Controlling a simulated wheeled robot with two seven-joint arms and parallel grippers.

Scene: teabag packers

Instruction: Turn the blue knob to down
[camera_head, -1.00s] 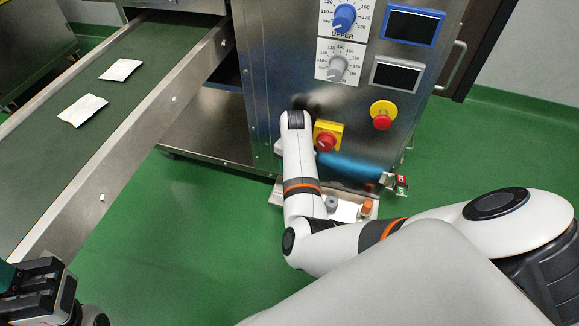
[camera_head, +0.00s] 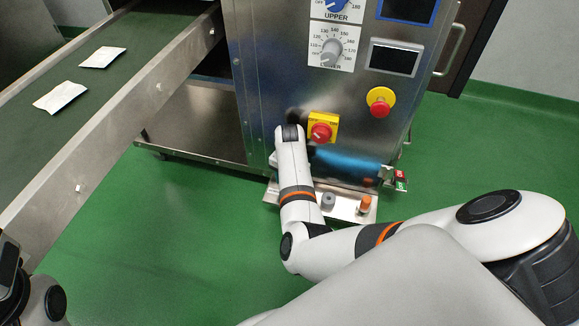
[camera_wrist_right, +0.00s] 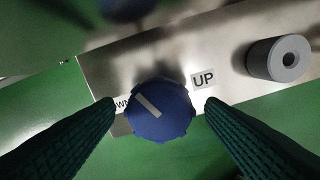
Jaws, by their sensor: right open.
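The blue knob (camera_wrist_right: 160,112) shows in the right wrist view on a metal panel, with a pale pointer line slanting from its middle to the upper left. A partly hidden label ending in "WN" (camera_wrist_right: 122,103) is at its left, and a label "UP" (camera_wrist_right: 203,80) at its upper right. My right gripper (camera_wrist_right: 160,104) is open, one dark finger on each side of the knob; contact cannot be told. In the head view my right arm hides this knob and the gripper. My left gripper (camera_head: 10,268) is cut off at the left edge, its fingers unseen.
A grey knob (camera_wrist_right: 279,59) stands right of the blue one; an orange knob (camera_head: 364,203) shares the low panel (camera_head: 345,213). Above are a red switch on a yellow plate (camera_head: 321,130) and a red emergency button (camera_head: 380,101). A conveyor (camera_head: 120,110) with two teabags runs at left.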

